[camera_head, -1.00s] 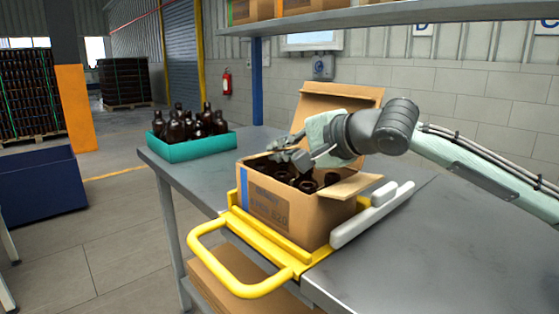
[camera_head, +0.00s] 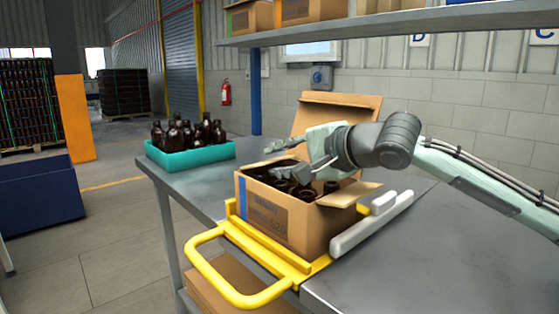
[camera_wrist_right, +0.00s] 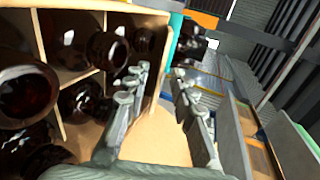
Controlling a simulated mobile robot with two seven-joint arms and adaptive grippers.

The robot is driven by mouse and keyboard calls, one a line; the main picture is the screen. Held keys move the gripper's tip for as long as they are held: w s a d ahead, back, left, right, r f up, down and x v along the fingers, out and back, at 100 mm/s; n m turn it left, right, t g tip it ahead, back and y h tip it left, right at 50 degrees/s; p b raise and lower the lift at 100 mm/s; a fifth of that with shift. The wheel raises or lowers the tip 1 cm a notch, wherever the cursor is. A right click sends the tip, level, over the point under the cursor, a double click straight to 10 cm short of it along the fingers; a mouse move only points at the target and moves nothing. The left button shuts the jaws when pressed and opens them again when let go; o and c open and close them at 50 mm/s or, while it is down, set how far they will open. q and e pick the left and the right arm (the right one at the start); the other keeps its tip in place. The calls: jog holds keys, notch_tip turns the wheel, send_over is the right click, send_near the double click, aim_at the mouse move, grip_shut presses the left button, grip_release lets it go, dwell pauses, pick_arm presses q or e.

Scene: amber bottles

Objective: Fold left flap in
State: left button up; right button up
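An open cardboard box (camera_head: 285,219) stands on the table with dark bottles (camera_head: 309,193) in its divided inside. Its back flap (camera_head: 338,110) stands up and its right flap (camera_head: 350,194) sticks outward. My right gripper (camera_head: 270,159) is over the box's left edge, fingers apart. In the right wrist view, a tan cardboard panel (camera_wrist_right: 160,138), seemingly the left flap, shows between the spread fingers (camera_wrist_right: 162,95). One finger is on the bottle side, the other on the outer side. Contact with the panel cannot be told. The left flap is mostly hidden in the head view. My left gripper is not in view.
A yellow frame with a handle (camera_head: 240,298) and a pale rail (camera_head: 372,225) flank the box. A teal tray (camera_head: 190,155) of amber bottles stands at the table's far left. A shelf (camera_head: 400,25) hangs above. The table (camera_head: 450,265) is clear on the right.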

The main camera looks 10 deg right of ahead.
jog(key=v, duration=1.1)
jog(key=shift+s+d+r, duration=0.2)
jog(key=shift+s, duration=0.15)
